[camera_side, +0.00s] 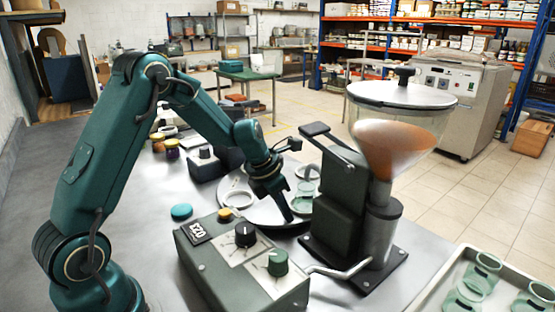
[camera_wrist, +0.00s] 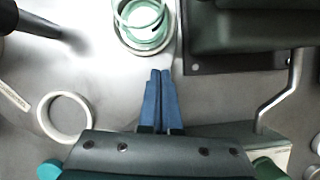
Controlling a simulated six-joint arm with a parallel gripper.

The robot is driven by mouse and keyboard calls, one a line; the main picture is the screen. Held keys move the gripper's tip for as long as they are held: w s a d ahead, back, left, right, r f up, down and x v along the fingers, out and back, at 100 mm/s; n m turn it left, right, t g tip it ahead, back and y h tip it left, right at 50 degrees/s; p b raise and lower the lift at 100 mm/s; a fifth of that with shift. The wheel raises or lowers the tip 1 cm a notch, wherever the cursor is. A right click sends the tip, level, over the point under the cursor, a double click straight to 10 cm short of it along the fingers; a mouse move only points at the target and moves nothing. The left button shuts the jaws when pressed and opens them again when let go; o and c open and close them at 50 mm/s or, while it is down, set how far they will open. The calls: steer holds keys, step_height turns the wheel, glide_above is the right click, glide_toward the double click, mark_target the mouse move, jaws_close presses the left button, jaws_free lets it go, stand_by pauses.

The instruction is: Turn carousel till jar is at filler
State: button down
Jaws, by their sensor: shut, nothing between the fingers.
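The carousel (camera_side: 268,212) is a low round grey disc on the bench, left of the filler. A clear greenish glass jar (camera_side: 303,203) stands upright at its right side, close to the filler; it also shows at the top of the wrist view (camera_wrist: 143,28). The filler (camera_side: 392,150) has a glass hopper with orange-brown contents above a dark body. I cannot tell whether the jar is under its outlet. My gripper (camera_side: 289,219) points down over the carousel's near right part. Its blue fingers (camera_wrist: 160,73) are together and empty, just short of the jar; contact with the disc is unclear.
A pale ring (camera_side: 238,199) lies on the carousel's left part. A control box (camera_side: 245,262) with knobs stands in front. The filler's bent metal lever (camera_side: 342,271) reaches toward it. A tray (camera_side: 440,295) of glass jars is at front right. A teal lid (camera_side: 181,211) lies left.

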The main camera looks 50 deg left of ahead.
steer(key=v, duration=1)
steer(key=shift+d, duration=0.7)
steer(key=s+d+r+m+t, duration=0.2)
steer(key=s+d+r+m, duration=0.6)
steer(key=m, duration=0.5)
steer(key=s+f+m, duration=0.5)
steer(key=s+m, duration=0.4)
steer(key=m, duration=1.2)
steer(key=shift+s+g+y, duration=0.3)
steer(key=shift+s+g, duration=0.1)
